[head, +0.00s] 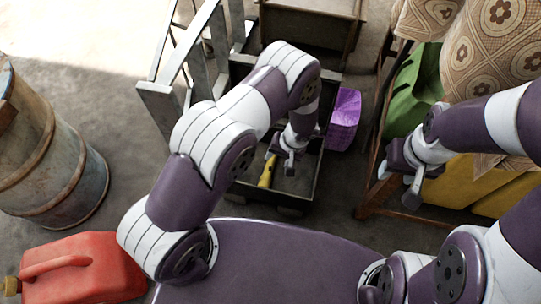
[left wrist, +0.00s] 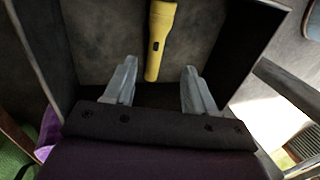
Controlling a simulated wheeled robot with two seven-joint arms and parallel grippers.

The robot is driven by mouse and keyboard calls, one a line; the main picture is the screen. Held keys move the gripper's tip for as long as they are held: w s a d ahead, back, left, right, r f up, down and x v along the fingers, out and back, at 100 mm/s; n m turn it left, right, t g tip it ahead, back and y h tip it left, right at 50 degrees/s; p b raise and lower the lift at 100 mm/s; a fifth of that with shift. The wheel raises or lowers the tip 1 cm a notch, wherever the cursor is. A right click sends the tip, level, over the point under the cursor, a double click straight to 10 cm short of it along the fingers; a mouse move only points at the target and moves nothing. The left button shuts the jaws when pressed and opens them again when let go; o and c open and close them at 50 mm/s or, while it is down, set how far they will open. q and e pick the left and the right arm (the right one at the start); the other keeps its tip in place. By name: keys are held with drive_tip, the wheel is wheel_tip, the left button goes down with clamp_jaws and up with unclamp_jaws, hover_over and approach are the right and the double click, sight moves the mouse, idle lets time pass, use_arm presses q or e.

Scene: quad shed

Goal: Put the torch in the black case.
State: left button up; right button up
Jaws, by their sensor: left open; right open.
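The yellow torch (head: 266,172) lies inside a dark-walled open box (head: 312,178) with a grey floor. In the left wrist view the torch (left wrist: 160,35) points away between my fingers, its near end just beyond the fingertips and its far end cut off by the frame. My left gripper (head: 281,161) is open above the box, over the torch and apart from it; its open fingers also show in the left wrist view (left wrist: 159,72). My right gripper (head: 412,188) is open and empty, off to the right. I cannot tell whether this dark box is the black case.
A metal frame (head: 160,100) stands at the box's left. A purple block (head: 344,118) is to its right. A wooden-framed crate (head: 368,180) holds green and yellow items beneath patterned cloth (head: 490,45). A rusty barrel (head: 50,150) and red can (head: 85,270) stand left.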

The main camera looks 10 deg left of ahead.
use_arm(q)
drive_tip(key=a+r+h, duration=0.1)
drive_tip(key=a+r, duration=0.3)
drive_tip(key=r, duration=0.9)
drive_tip(key=s+a+r+h, duration=0.1)
drive_tip(key=s+a+r, duration=0.2)
drive_tip(key=s+r, duration=0.3)
drive_tip(key=s+a+r+t+h, duration=0.1)
drive_tip(key=s+a+r, duration=0.2)
drive_tip(key=s+r, duration=0.3)
wheel_tip(320, 180, up, 2)
drive_tip(key=shift+r, duration=0.1)
